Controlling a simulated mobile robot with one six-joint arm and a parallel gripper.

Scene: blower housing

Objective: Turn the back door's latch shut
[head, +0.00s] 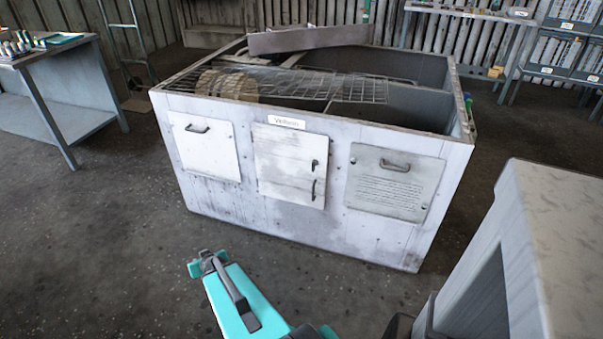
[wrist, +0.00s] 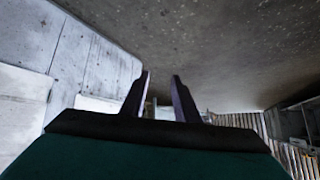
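The grey blower housing (head: 300,228) stands on the floor with three pale doors on its facing side. The middle door (head: 284,170) has a small dark latch (head: 315,164) near its right edge, above a dark vertical handle (head: 314,190). The left door (head: 205,150) and the right door (head: 392,190) each have a handle at the top. Which one is the back door I cannot tell. My gripper (head: 207,262) is in front of the housing, low and apart from it. In the wrist view its two dark fingers (wrist: 162,78) are spread with nothing between them.
A wire grid (head: 330,86) and a loose metal panel (head: 308,39) lie across the housing's open top. A workbench (head: 60,75) stands at the left. A pale-topped block (head: 560,230) is close at the right. The floor (head: 100,235) at the left is clear.

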